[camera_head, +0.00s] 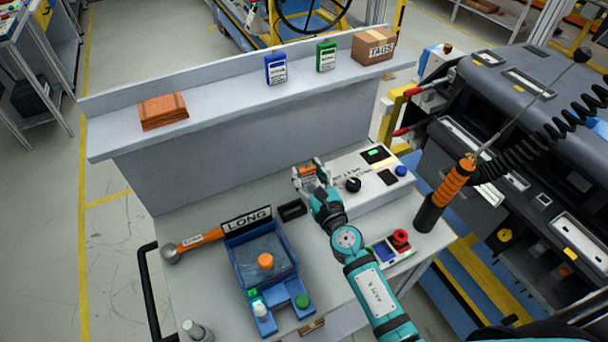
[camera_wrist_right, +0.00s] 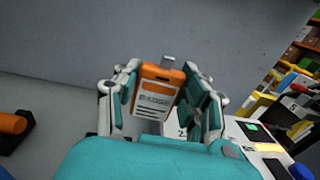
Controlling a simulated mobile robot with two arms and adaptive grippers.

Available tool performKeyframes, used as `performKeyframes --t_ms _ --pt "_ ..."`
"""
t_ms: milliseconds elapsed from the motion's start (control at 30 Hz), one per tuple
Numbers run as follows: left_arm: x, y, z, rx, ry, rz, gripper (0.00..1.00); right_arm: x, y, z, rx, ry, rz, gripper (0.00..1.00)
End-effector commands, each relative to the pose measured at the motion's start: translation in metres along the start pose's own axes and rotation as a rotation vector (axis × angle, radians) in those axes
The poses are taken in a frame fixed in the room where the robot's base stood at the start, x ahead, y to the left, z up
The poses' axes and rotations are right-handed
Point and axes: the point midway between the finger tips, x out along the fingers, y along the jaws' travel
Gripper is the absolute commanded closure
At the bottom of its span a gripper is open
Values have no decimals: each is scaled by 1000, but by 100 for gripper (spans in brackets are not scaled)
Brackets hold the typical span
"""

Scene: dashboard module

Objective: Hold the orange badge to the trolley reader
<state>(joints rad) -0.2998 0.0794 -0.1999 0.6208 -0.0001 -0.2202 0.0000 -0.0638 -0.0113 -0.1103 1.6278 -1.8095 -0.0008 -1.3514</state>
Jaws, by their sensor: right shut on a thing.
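The orange badge (camera_wrist_right: 157,92) has a white printed label and a grey clip at its top. My right gripper (camera_wrist_right: 165,98) is shut on it, with a finger on each side, and holds it upright. In the head view the badge (camera_head: 307,170) is small between the fingertips of the right gripper (camera_head: 310,174). The gripper is at the left end of a white console (camera_head: 340,172) with a black knob, a green-lit display, dark panels and a blue button. I cannot tell which panel is the reader. My left gripper is not in view.
A blue tray fixture (camera_head: 240,262) with a LONG sign stands left on the trolley top (camera_head: 205,280). A black holder (camera_head: 292,210) is by the gripper. A red button (camera_head: 400,238) sits right of my arm. The shelf (camera_head: 215,110) bears blue and green cards and a box.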

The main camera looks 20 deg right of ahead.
Motion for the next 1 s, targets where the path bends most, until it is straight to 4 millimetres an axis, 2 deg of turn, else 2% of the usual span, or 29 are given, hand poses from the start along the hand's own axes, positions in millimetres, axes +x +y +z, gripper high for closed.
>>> performKeyframes --t_ms 33,300,400,500,600,700,1000 --pt "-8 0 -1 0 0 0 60 1 -24 7 -5 1 -42 85" --pt "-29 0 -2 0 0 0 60 -10 -148 25 -5 4 -274 85" --pt "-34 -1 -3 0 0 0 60 -18 -184 31 -3 2 -341 85" --pt "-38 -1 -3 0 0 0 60 -24 -210 36 -1 -1 -393 85" --pt "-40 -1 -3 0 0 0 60 -28 -226 39 1 -3 -424 85" --pt "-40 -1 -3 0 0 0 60 -31 -234 40 2 -5 -438 85" --pt "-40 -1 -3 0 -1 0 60 -31 -234 39 2 -4 -440 85"
